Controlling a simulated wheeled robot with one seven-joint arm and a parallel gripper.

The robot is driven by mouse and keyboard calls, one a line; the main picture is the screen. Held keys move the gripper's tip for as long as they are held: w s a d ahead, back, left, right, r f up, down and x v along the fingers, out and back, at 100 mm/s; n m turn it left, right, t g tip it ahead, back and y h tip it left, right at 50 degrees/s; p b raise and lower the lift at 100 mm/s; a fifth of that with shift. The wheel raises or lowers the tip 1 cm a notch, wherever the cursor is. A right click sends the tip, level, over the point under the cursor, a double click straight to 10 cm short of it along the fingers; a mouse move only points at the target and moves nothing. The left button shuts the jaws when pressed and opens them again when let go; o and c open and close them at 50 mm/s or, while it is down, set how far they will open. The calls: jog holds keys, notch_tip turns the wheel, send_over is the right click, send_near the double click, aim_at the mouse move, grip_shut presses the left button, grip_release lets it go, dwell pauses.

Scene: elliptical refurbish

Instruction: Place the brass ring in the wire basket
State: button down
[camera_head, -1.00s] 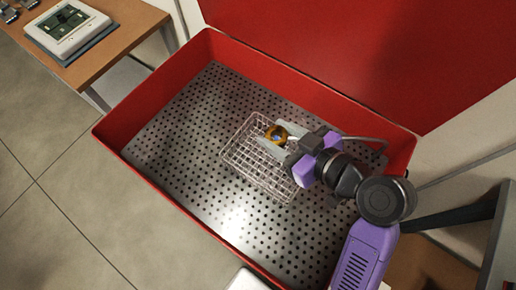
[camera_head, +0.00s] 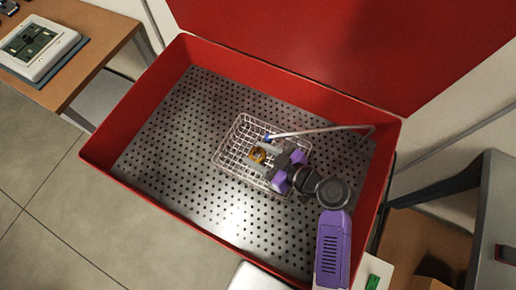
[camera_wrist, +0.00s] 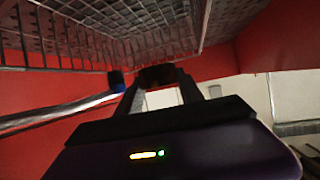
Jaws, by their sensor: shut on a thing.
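The brass ring (camera_head: 258,155) is a small golden ring between the fingertips of my gripper (camera_head: 260,156). My gripper is shut on it. In the head view the ring and fingers overlap the inside of the wire basket (camera_head: 228,160), a pale wire mesh box. In the dark wrist view the ring (camera_wrist: 158,75) shows as a brown shape between the fingertips (camera_wrist: 160,84), with the basket's mesh (camera_wrist: 110,45) close by. I cannot tell whether the ring touches the basket floor.
The basket stands on the perforated metal floor (camera_head: 165,150) of a red-walled tub (camera_head: 110,115) with a raised red lid (camera_head: 340,50). A bent metal tube (camera_head: 320,129) with a blue tip reaches over the basket. The tub floor left of the basket is free.

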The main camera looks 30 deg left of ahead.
aim_at(258, 160)
jog(key=shift+f, duration=2.1)
jog(key=shift+f+b, duration=0.65)
jog(key=shift+b, duration=0.2)
jog(key=c, duration=0.7)
grip_release()
jog(key=shift+c, duration=0.2)
jog(key=shift+r, duration=0.1)
